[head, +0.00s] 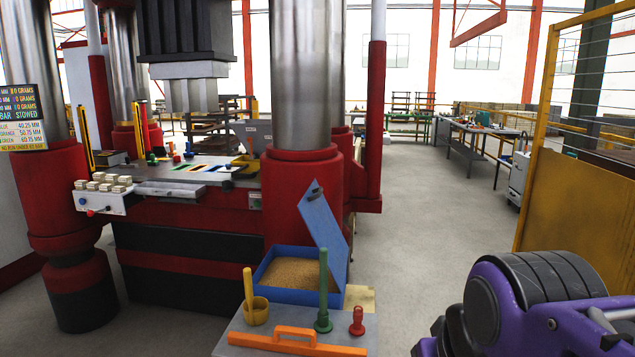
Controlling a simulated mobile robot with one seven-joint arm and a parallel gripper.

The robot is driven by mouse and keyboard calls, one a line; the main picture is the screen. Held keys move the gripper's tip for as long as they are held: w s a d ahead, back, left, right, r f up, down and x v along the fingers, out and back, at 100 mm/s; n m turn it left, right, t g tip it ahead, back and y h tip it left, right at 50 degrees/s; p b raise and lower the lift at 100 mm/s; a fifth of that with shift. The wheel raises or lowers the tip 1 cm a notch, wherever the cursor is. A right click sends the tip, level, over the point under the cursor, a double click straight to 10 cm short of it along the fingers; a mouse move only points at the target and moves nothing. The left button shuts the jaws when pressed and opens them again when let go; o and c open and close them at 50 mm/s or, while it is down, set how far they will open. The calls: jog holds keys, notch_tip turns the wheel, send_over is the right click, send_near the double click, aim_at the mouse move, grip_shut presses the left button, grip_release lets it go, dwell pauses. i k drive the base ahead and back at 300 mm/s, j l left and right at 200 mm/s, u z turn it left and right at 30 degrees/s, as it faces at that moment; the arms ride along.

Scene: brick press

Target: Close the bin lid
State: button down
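The blue bin (288,292) stands on the grey side table in front of the red press column, with brown granular material (290,273) in it. Its blue lid (322,232) is open, hinged at the bin's right side and tilted up and to the left, with a dark handle near its top. A purple and black part of my own arm (535,300) is at the lower right, apart from the bin. My gripper's fingers are not visible in the head view.
On the grey table (235,340) near the bin stand a yellow scoop or cup (255,311), a green upright tool (323,300), a small red piece (357,321) and an orange-handled bar (295,342). A yellow fence (565,200) is at right. The middle floor (430,220) is clear.

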aim_at(316, 216)
jog(key=l+z, duration=0.15)
jog(key=z, duration=1)
jog(key=i+l, duration=0.15)
jog(key=i, duration=0.4)
jog(key=i+l+z, duration=0.1)
jog(key=i, duration=0.45)
jog(key=i+l+u, duration=0.1)
jog(key=i+u, duration=0.15)
jog(key=i, duration=0.25)
jog(key=i+l+u, duration=0.25)
jog(key=i, duration=0.25)
jog(key=i+u, duration=0.8)
jog(key=u, duration=0.15)
